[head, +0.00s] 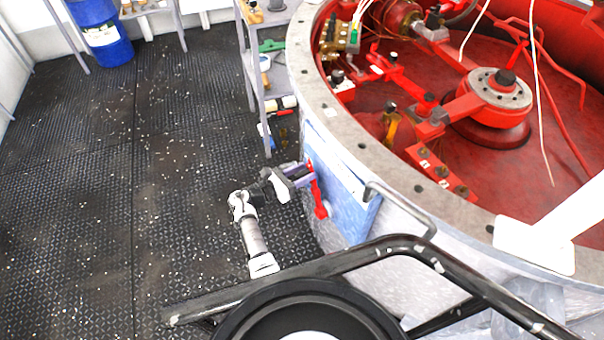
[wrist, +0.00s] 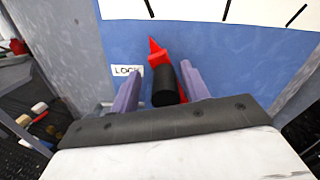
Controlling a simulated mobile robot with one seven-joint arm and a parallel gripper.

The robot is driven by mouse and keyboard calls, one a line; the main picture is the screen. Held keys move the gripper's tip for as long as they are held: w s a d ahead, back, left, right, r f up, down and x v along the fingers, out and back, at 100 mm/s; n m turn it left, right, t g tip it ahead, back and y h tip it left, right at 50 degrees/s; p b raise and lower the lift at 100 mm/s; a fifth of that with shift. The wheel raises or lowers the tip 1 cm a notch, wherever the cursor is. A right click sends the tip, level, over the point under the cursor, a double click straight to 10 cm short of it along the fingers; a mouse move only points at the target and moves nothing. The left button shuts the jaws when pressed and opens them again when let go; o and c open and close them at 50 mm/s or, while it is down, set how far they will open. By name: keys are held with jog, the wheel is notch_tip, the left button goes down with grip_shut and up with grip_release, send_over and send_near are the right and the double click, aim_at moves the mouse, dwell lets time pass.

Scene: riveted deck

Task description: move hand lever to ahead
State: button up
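The hand lever (head: 318,198) is red and stands on a blue panel (head: 350,205) on the side of the large round housing. In the wrist view the lever (wrist: 159,57) has a red pointed tip and a black grip (wrist: 164,86). A white label reading LOCK (wrist: 127,71) is left of the lever. My gripper (head: 303,176) is at the panel. In the wrist view its two purple fingers (wrist: 160,88) are apart, one on each side of the black grip.
A metal handrail (head: 400,205) is right of the panel. A grey shelf (head: 252,70) with tools stands behind my gripper. The dark deck (head: 130,180) at left is clear. A blue barrel (head: 108,45) stands far left.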

jog(key=shift+s, duration=0.1)
jog(key=b+v, duration=0.2)
jog(key=v, duration=1.1)
jog(key=shift+a, duration=0.3)
jog(key=shift+s, duration=0.2)
